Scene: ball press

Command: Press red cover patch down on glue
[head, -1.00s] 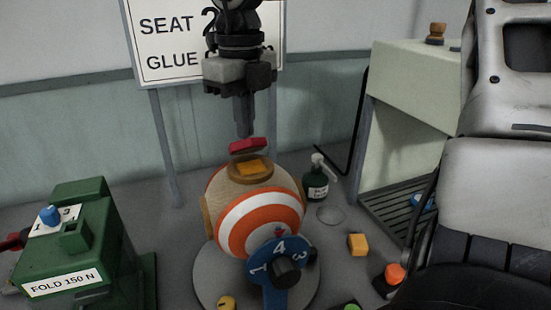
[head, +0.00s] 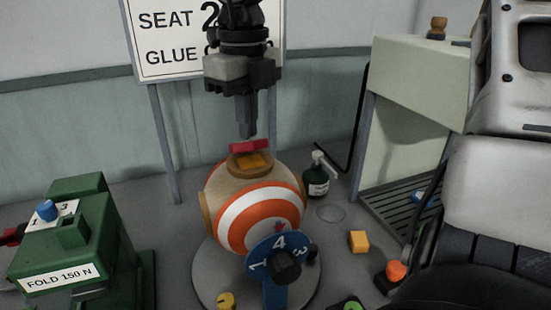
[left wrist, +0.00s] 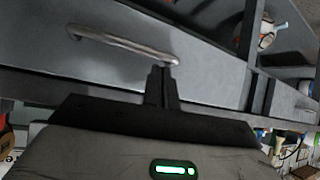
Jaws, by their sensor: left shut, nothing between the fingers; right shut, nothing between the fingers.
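The ball (head: 275,190), tan with orange and white rings, sits on a round grey base (head: 213,275). An orange patch, apparently the glue (head: 252,161), lies in a tan-rimmed recess on its top. The red cover patch (head: 249,146) is at the back of this recess, just below the tips of my right gripper (head: 247,130). My right gripper is shut, points down and holds nothing. Whether its tips touch the red patch, or the patch touches the glue, I cannot tell. My left gripper (left wrist: 161,72) is shut and empty in the left wrist view, near a drawer handle (left wrist: 122,43).
A blue numbered dial (head: 281,262) stands in front of the ball. A green box labelled FOLD 150 N (head: 75,245) is at left. A dark pump bottle (head: 317,180) and a yellow-orange block (head: 358,241) are to the right. A sign (head: 170,40) stands behind.

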